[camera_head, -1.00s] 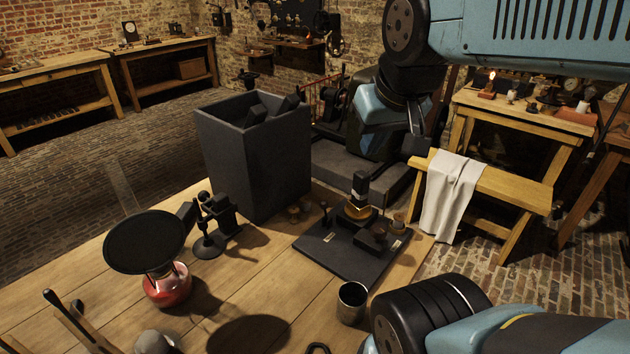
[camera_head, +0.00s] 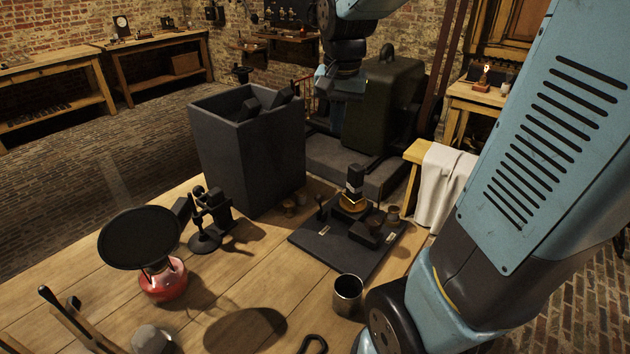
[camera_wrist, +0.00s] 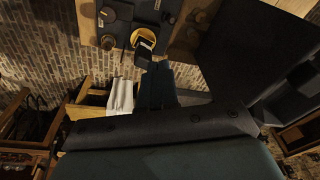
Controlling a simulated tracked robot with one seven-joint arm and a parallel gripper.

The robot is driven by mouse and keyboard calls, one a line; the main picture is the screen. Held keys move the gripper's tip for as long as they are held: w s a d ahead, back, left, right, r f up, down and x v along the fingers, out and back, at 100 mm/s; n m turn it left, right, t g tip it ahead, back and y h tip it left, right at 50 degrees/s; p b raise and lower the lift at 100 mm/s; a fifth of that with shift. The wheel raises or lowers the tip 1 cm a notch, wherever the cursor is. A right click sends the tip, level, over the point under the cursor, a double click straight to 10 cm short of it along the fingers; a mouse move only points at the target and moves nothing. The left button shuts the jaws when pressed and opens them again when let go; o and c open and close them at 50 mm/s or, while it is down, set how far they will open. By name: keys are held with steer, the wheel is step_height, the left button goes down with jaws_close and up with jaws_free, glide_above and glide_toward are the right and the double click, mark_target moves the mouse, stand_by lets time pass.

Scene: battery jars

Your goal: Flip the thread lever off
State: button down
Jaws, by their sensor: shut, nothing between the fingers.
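A dark board (camera_head: 330,252) lies on the wooden table. It carries a thin upright lever with a round knob (camera_head: 320,203) at its left, a dark upright block in a brass ring (camera_head: 352,204) and a low dark box (camera_head: 364,233). I take the thin lever as the thread lever, but its label is too small to read. The board (camera_wrist: 127,42) and brass ring (camera_wrist: 144,39) also show at the top of the wrist view. My gripper (camera_wrist: 158,68) is shut and empty, pointing toward the board. In the head view its wrist (camera_head: 342,82) is behind and above the board, apart from it.
A tall grey bin (camera_head: 245,150) stands behind the board to the left. A metal cup (camera_head: 347,292) stands in front of it. A red burner with a black disc (camera_head: 140,238) and a black stand (camera_head: 205,240) are further left. A stool with a white cloth (camera_head: 445,185) is at right.

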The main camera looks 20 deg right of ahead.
steer(key=w+f+m+g, duration=0.2)
steer(key=w+f+m, duration=0.2)
steer(key=w+f, duration=0.35)
glide_above(316, 200)
steer(key=w+d, duration=0.3)
step_height(316, 200, down, 12)
steer(key=shift+s+a+f+g, duration=0.3)
steer(key=shift+s+a+f, duration=0.25)
steer(key=shift+s+f, duration=0.1)
steer(key=shift+s+a+f, duration=0.1)
steer(key=shift+s+a, duration=0.3)
steer(key=shift+a, duration=0.2)
steer(key=shift+s+a+f, duration=0.1)
steer(key=shift+s+a, duration=0.25)
steer(key=shift+a, duration=0.2)
steer(key=shift+d, duration=0.1)
